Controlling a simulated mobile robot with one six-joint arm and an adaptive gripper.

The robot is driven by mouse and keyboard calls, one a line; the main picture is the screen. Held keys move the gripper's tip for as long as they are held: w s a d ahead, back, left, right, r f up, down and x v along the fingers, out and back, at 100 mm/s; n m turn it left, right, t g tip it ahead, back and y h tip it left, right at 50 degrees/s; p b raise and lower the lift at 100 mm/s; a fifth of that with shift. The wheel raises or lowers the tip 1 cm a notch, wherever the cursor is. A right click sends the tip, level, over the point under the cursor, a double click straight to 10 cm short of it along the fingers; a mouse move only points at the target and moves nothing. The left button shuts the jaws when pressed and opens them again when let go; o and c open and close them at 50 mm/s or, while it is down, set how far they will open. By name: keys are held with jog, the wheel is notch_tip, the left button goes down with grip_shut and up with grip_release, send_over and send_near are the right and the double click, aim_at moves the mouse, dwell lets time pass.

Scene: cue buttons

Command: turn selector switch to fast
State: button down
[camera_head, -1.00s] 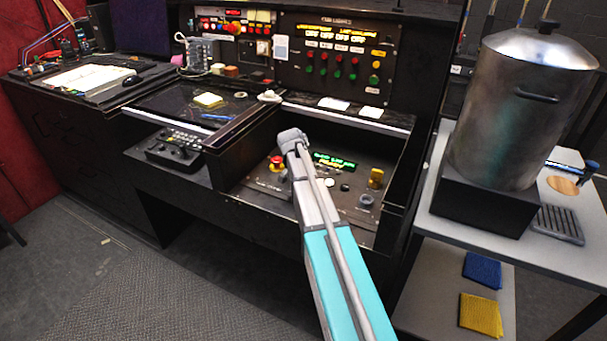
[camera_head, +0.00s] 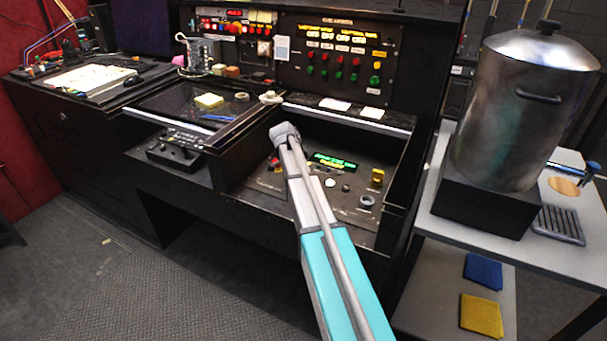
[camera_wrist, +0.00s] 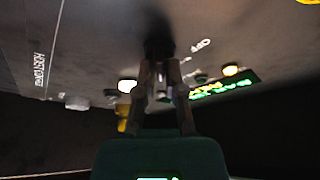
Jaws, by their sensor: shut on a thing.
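In the wrist view, my gripper (camera_wrist: 162,65) is shut on a dark knob (camera_wrist: 158,46), which seems to be the selector switch. The fingers sit on either side of the knob. Its pointer direction is too dark to tell. A white label that seems to read "OFF" (camera_wrist: 201,46) is beside it; I cannot make out a "fast" label. In the head view, my arm covers the switch and my gripper, in front of the recessed panel (camera_head: 345,209).
A large metal pot (camera_head: 520,110) stands on the right-hand table.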

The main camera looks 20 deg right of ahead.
jog(key=shift+s, duration=0.25)
jog(key=c, duration=0.9)
grip_release()
jog(key=shift+d+f, duration=0.1)
jog(key=shift+o, duration=0.8)
jog(key=shift+w, duration=0.15)
